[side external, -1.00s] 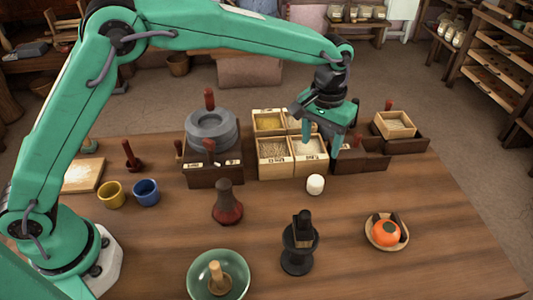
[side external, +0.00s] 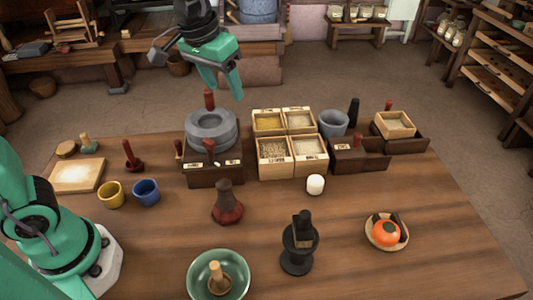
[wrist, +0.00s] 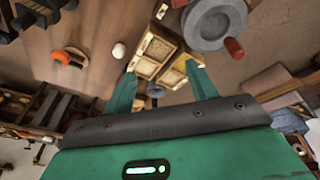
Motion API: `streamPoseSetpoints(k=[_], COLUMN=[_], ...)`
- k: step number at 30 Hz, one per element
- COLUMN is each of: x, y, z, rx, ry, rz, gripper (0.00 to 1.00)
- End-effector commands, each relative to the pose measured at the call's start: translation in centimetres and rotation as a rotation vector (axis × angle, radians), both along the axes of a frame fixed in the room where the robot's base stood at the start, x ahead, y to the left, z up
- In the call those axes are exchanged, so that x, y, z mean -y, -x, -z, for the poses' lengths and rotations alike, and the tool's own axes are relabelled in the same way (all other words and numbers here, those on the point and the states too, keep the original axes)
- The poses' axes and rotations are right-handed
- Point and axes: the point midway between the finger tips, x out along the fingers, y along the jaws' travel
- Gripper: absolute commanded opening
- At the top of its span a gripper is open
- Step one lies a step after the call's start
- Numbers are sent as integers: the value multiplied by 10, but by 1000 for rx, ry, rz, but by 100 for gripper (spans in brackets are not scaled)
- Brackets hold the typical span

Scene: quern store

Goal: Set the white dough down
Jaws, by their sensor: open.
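The white dough (side external: 315,184) is a small, rounded white lump standing on the bare wooden table (side external: 370,225), in front of the grain boxes. It also shows in the wrist view (wrist: 119,50), apart from my fingers. My gripper (side external: 226,94) is open, with nothing between its fingers. It is raised high above and behind the stone quern (side external: 211,130), well to the left of the dough. Its two green fingers also show in the wrist view.
Grain boxes (side external: 275,157) stand behind the dough, with a grey mortar (side external: 333,123) beyond. A dark red bottle (side external: 227,205), a black stand (side external: 298,255), a green bowl (side external: 204,268) and a plate with an orange item (side external: 386,233) stand nearer. The table's right front is clear.

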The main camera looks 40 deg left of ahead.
Motion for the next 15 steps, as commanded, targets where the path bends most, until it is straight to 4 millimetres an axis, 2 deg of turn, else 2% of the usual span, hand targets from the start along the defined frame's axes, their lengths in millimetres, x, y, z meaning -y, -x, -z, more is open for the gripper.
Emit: streamPoseSetpoints(k=[6, 15], x=[-34, -69], y=[44, 104], z=[-8, -1], rx=[70, 159], ry=[-4, -23], rz=[-6, -11], gripper=[57, 57])
